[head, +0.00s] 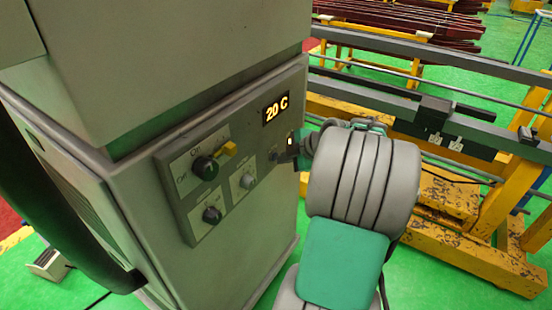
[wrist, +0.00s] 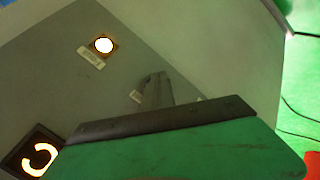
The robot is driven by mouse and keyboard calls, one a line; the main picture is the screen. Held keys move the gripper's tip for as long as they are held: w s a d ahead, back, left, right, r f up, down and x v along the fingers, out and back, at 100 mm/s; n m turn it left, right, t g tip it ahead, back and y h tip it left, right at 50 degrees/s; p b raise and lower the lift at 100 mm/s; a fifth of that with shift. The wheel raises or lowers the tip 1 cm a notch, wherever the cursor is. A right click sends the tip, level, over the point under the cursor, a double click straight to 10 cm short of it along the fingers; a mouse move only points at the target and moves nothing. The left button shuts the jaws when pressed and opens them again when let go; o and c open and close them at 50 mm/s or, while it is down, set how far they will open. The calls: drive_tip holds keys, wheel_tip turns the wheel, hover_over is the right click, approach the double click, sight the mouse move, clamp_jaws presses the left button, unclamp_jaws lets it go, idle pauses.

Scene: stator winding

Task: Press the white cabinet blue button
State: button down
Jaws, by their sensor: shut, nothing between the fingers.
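The cabinet (head: 90,150) is pale grey-green, with a control panel (head: 245,115) on the side facing my arm. My gripper (head: 277,156) is shut and empty, its tips at the panel's right part, below the "20 C" display (head: 276,109). In the wrist view the shut fingers (wrist: 153,82) reach up to the panel beside a small pale label (wrist: 136,96). I cannot tell whether they touch it. No blue button shows; the fingers hide the spot by that label. A lit whitish button (wrist: 103,45) with an amber rim is up and left of the fingertips.
A yellow and grey rail frame (head: 450,215) stands right of my arm. Green floor (head: 405,285) is open at the front.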

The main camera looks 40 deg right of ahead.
idle(0.4)
drive_tip(key=shift+s+d+b, duration=0.2)
drive_tip(key=shift+s+b, duration=0.2)
drive_tip(key=shift+s, duration=0.25)
drive_tip(key=s, duration=0.1)
drive_tip(key=s+d+b, duration=0.1)
drive_tip(key=s, duration=0.2)
drive_tip(key=shift+s+d, duration=0.35)
drive_tip(key=shift+s, duration=0.05)
idle(0.5)
